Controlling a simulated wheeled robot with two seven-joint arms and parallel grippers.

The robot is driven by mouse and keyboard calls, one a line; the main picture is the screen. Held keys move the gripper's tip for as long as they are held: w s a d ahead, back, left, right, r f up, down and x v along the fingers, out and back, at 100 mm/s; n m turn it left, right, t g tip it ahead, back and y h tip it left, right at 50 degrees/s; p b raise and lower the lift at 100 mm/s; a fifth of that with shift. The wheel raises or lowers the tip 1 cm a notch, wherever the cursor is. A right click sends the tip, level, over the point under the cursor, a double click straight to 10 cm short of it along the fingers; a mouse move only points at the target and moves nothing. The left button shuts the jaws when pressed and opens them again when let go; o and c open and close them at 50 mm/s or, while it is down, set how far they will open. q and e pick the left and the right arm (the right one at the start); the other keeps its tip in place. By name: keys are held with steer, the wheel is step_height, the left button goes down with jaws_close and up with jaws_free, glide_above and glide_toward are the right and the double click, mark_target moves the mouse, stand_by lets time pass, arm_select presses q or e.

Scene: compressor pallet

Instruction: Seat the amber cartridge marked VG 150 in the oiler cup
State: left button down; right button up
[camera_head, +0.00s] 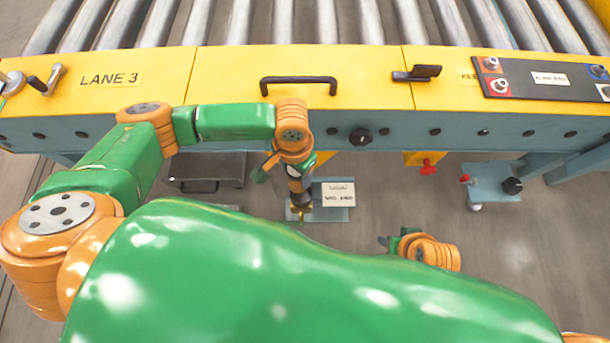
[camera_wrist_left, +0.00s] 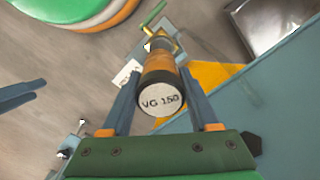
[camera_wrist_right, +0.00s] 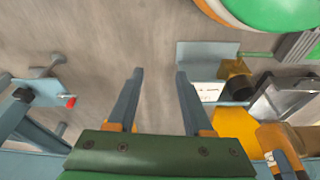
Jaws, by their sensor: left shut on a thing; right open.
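The amber cartridge (camera_wrist_left: 161,82) has a pale cap marked VG 150 and a dark band. It stands between the fingers of my left gripper (camera_wrist_left: 160,98), which is shut on it. In the head view my left gripper (camera_head: 292,178) points down below the yellow beam, directly over the brass oiler cup (camera_head: 301,208). The cartridge's far end is close to the cup; I cannot tell whether it touches or enters it. The cup also shows in the right wrist view (camera_wrist_right: 234,70). My right gripper (camera_wrist_right: 160,75) is open and empty, right of the cup in the head view.
The cup's blue-grey plate (camera_head: 330,213) carries a white label (camera_head: 338,194). A dark tray (camera_head: 205,168) lies to its left. The yellow conveyor beam (camera_head: 230,70) with a black handle (camera_head: 298,82) is beyond. A plate with a black knob (camera_head: 512,186) stands at the right.

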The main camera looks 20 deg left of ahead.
arm_select(q)
steer(key=f, duration=0.2)
steer(key=w+f+b, duration=0.1)
steer(key=shift+d+f, duration=0.2)
steer(key=shift+f, duration=0.15)
steer(key=shift+w+f, duration=0.15)
steer(key=shift+w, duration=0.05)
steer(key=shift+r, duration=0.3)
steer(key=shift+s+r+p, duration=0.1)
steer(key=shift+p, duration=0.25)
steer(key=shift+s+r+p, duration=0.1)
steer(key=shift+p, duration=0.5)
steer(key=shift+f+b, duration=0.55)
steer(key=shift+f, duration=0.2)
step_height(320, 180, down, 2)
steer(key=shift+f+b, duration=0.1)
steer(key=shift+b, duration=0.5)
steer(key=shift+f+b, duration=0.55)
steer(key=shift+f, duration=0.7)
arm_select(e)
steer(key=w+a+r+t, duration=0.1)
steer(key=w+r+t, duration=0.2)
steer(key=w, duration=0.2)
steer(key=shift+r+y, duration=0.3)
steer(key=shift+r, duration=0.05)
steer(key=shift+r, duration=0.1)
arm_select(q)
steer(key=shift+p, duration=0.4)
arm_select(e)
steer(key=shift+r, duration=0.4)
